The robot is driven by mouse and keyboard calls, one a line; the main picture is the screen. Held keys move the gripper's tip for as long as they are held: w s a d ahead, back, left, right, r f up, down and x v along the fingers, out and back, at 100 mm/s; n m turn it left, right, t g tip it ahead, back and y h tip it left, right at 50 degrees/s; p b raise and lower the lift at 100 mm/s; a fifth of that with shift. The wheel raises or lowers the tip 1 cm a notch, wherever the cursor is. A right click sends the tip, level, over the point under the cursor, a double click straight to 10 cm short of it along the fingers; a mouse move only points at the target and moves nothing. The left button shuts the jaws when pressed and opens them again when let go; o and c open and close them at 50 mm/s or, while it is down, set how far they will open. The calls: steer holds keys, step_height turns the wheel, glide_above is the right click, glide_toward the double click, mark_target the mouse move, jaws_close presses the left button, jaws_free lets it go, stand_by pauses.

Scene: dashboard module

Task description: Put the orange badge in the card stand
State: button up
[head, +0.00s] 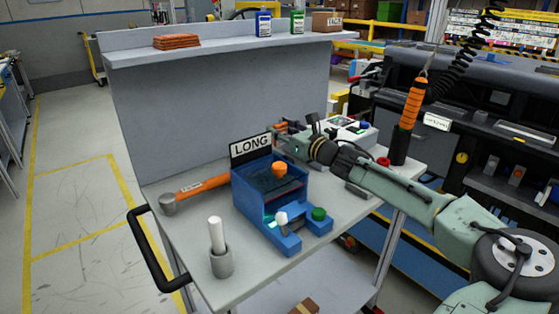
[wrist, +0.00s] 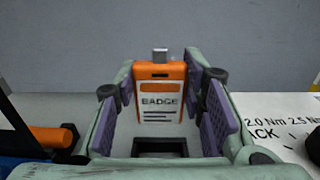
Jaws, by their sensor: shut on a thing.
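The orange badge (wrist: 158,92) stands upright between the purple finger pads of my gripper (wrist: 160,103) in the wrist view. It has a white printed face reading BADGE and a metal clip on top. My gripper is shut on it. In the head view my gripper (head: 283,138) is low over the cart, behind the blue box and its LONG sign. A small orange patch shows there, too small to identify surely. A dark rectangular opening lies below the badge in the wrist view; I cannot tell what it belongs to. I cannot clearly make out the card stand.
The blue box (head: 248,206) with its LONG sign (head: 251,144) stands mid-cart. An orange-handled hammer (head: 203,187) lies left of it. A grey cup with a white rod (head: 220,262) stands in front. A white device (head: 350,131) and an orange-black tool (head: 408,120) are at right.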

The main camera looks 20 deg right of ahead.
step_height(320, 180, down, 7)
steer(key=shift+r+p, duration=0.1)
steer(key=shift+p, duration=0.75)
steer(key=shift+f, duration=0.35)
steer(key=shift+f, duration=0.15)
steer(key=o, duration=1)
steer(key=shift+o, duration=0.2)
steer(key=shift+r, duration=0.3)
steer(key=b+v, duration=0.3)
steer(key=v, duration=0.8)
steer(key=shift+f, duration=0.15)
steer(key=shift+s+d, duration=0.15)
steer(key=shift+s, duration=0.35)
